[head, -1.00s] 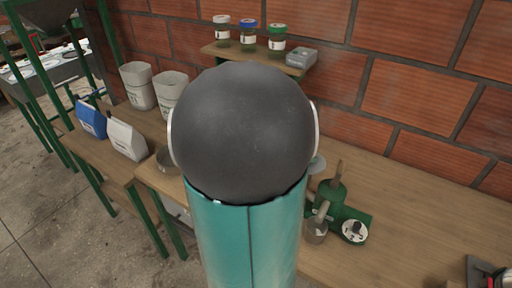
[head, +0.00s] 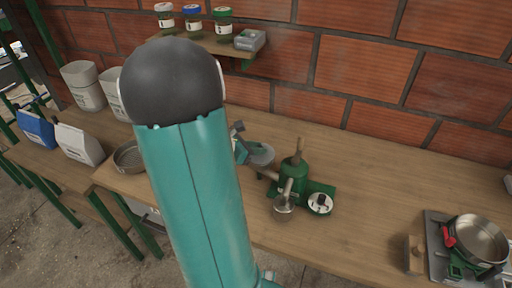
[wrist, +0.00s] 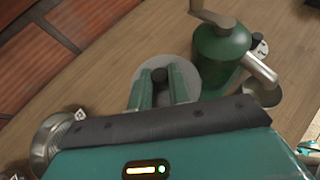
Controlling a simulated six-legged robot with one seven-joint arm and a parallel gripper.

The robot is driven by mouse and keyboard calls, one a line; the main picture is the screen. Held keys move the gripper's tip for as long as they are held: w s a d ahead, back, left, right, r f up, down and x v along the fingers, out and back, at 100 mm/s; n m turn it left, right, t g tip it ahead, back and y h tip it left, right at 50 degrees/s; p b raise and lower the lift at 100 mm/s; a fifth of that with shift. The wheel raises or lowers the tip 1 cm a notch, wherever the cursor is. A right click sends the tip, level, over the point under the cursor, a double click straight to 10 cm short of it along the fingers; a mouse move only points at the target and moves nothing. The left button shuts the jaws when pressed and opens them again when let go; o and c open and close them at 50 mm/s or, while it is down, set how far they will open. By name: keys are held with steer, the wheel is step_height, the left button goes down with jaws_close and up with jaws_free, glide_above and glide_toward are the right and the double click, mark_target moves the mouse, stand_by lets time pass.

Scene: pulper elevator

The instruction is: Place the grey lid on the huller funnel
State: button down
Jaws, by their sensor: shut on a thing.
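The grey lid (wrist: 188,68) is a round disc with a dark knob. My gripper (wrist: 160,82) is shut on that knob in the wrist view. In the head view the lid (head: 262,155) shows just left of the green huller (head: 293,176), with my gripper (head: 241,148) at its left, partly hidden behind my arm. The huller (wrist: 222,45) stands right of the lid in the wrist view, with a handle on top and a spout. I cannot make out the funnel opening or tell how high the lid is above the table.
A metal cup (head: 284,206) sits by the huller's spout. A metal bowl (head: 128,157) and paper bags (head: 80,143) are left of my arm. A pan (head: 476,240) stands on a device at the right. Jars (head: 192,22) sit on a wall shelf.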

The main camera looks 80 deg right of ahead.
steer(key=shift+f, duration=0.4)
steer(key=c, duration=1.3)
jaws_free()
steer(key=shift+r, duration=0.45)
steer(key=v, duration=1.2)
steer(key=shift+a, duration=0.1)
